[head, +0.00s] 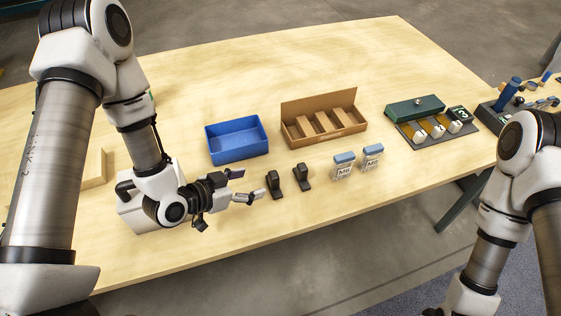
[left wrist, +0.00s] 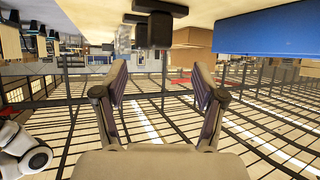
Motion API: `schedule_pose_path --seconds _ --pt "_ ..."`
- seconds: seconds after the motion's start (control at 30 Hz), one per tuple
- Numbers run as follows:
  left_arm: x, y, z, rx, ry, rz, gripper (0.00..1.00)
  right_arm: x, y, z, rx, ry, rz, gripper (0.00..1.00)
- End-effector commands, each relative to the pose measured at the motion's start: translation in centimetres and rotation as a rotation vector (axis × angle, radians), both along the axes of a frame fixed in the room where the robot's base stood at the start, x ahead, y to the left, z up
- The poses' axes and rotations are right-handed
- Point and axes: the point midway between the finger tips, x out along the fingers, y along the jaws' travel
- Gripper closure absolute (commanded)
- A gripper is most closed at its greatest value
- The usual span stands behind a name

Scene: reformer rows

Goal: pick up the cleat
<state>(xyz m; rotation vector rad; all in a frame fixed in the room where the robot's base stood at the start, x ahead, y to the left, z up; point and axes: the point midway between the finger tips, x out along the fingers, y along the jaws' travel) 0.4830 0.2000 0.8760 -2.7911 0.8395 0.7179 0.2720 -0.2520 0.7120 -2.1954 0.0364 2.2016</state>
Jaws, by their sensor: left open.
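Two small black cleats stand side by side on the wooden table in the head view, a left one (head: 274,185) and a right one (head: 302,177). My left gripper (head: 251,183) is open and empty, just left of the left cleat and apart from it. In the left wrist view, which looks upside down, black cleat shapes (left wrist: 159,29) show at the top, beyond the open fingers (left wrist: 160,82); one partly hides the other. My right arm is at the right edge of the head view, and its gripper is out of view.
Behind the cleats stand a blue bin (head: 237,140) and a cardboard divided box (head: 323,120). Two blue-lidded containers (head: 343,166) (head: 372,157) are to the right. A green box (head: 414,108) and a dark tray sit farther right. The table front edge is close.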

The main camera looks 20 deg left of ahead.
Motion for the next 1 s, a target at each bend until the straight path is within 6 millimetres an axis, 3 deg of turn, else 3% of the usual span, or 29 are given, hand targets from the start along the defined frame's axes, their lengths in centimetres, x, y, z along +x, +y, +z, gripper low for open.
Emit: schedule_pose_path --seconds 0.5,0.73,0.77,0.93,1.0 --pt "5.5 -3.7 -2.9 0.002 -0.001 -0.004 0.3 0.0 0.0 1.9 0.0 0.001 0.0 0.6" --pt "5.8 -3.9 -3.3 0.0 0.0 -0.001 0.3 0.0 0.0 1.8 0.0 0.001 0.0 0.6" --pt "5.8 -3.9 -3.3 0.0 0.0 -0.001 0.33 0.0 0.0 1.8 0.0 0.001 0.0 0.6" --pt "5.8 -3.9 -3.3 0.001 0.001 0.0 0.93 -0.1 0.0 1.8 0.0 0.001 0.0 0.6" --pt "5.8 -3.9 -3.3 0.001 0.001 0.0 0.93 -0.1 0.0 1.8 0.0 0.001 0.0 0.6"
